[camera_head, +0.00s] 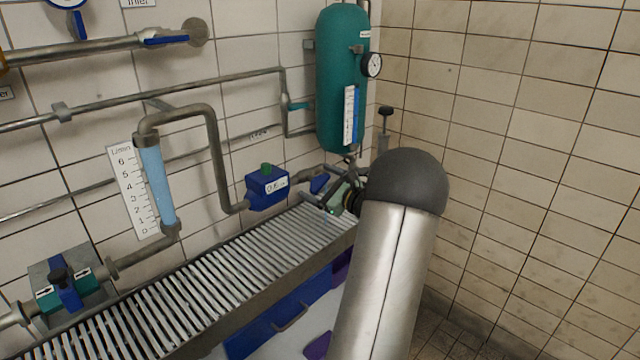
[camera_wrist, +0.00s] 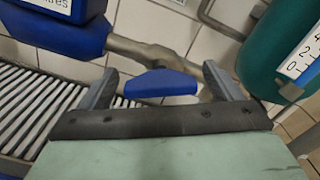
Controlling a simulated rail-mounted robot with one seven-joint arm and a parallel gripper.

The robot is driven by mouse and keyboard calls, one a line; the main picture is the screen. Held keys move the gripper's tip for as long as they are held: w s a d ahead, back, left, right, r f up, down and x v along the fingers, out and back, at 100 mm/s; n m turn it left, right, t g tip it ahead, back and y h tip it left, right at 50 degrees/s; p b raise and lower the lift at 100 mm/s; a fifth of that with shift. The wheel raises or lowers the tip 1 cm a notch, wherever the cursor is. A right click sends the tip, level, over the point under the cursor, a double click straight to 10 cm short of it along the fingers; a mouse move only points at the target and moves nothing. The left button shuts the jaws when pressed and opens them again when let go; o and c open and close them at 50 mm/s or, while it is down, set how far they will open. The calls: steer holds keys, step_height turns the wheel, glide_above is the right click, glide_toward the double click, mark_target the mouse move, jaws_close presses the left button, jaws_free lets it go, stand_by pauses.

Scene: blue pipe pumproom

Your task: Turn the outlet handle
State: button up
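A blue lever handle (camera_wrist: 160,84) sits on a grey pipe near the wall in the wrist view. I take it for the outlet handle; no label on it can be read. In the head view it shows as a small blue piece (camera_head: 320,183) right of the blue box. My gripper (camera_wrist: 160,70) is open, with one finger on each side of the handle and a visible gap to both. Nothing is held. In the head view my gripper (camera_head: 336,197) is small and partly hidden behind my arm.
A blue box with a green knob (camera_head: 267,187) stands left of the handle. A teal tank (camera_head: 340,85) with a gauge (camera_head: 372,65) hangs above. A slatted grating (camera_head: 230,270) runs below. A tiled wall (camera_head: 530,150) bounds the right side.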

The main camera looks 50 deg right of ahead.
steer(key=c, duration=0.9)
steer(key=shift+f+n+b, duration=0.25)
steer(key=shift+n+b, duration=0.15)
steer(key=shift+b, duration=0.75)
steer(key=shift+r, duration=0.25)
steer(key=o, duration=1)
steer(key=shift+c, duration=0.2)
steer(key=shift+s, duration=0.15)
steer(key=s+a, duration=0.2)
steer(key=s, duration=1.5)
